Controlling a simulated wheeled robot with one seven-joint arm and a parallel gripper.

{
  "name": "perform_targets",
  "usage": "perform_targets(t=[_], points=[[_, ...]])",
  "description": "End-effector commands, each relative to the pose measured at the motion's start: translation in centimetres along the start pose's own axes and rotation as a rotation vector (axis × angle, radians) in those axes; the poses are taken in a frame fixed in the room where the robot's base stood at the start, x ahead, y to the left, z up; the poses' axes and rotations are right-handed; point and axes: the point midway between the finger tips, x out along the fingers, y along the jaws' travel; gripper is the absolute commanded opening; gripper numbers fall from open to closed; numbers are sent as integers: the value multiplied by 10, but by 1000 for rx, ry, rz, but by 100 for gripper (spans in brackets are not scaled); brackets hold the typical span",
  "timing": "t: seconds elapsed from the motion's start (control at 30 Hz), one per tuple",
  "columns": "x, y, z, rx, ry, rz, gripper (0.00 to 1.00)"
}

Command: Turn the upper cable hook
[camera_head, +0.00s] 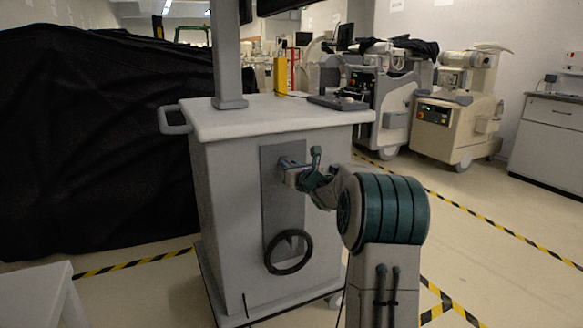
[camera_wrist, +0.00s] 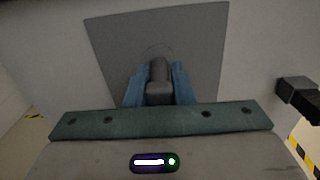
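The upper cable hook (camera_wrist: 159,92) is a dark grey piece sticking out from a grey plate (camera_wrist: 205,45). The plate (camera_head: 270,205) is on the front of the white cart (camera_head: 225,190). In the wrist view the blue fingers of my gripper (camera_wrist: 159,88) lie on both sides of the hook, with no clear gap. In the head view my gripper (camera_head: 292,174) is at the upper part of the plate, and it hides most of the hook. Lower on the plate, a black cable loop (camera_head: 288,268) hangs around a lower hook (camera_head: 290,238).
A side handle (camera_head: 172,120) and a post (camera_head: 228,60) are on the cart. A black-covered bulk (camera_head: 90,140) stands close on the left. A white table corner (camera_head: 40,290) is at lower left. Other machines (camera_head: 455,110) stand behind; the floor at right is open.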

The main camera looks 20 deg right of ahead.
Motion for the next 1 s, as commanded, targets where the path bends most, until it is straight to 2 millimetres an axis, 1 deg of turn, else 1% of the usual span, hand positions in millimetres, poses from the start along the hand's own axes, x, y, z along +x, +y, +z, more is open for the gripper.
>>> perform_targets(t=[0.27,0.47,0.67,1.0], points=[[0,0,0,7,0,-1,0],[0,-1,0,62,-1,-1,0],[0,0,0,191,-2,-1,0],[0,-1,0,506,-2,0,0]])
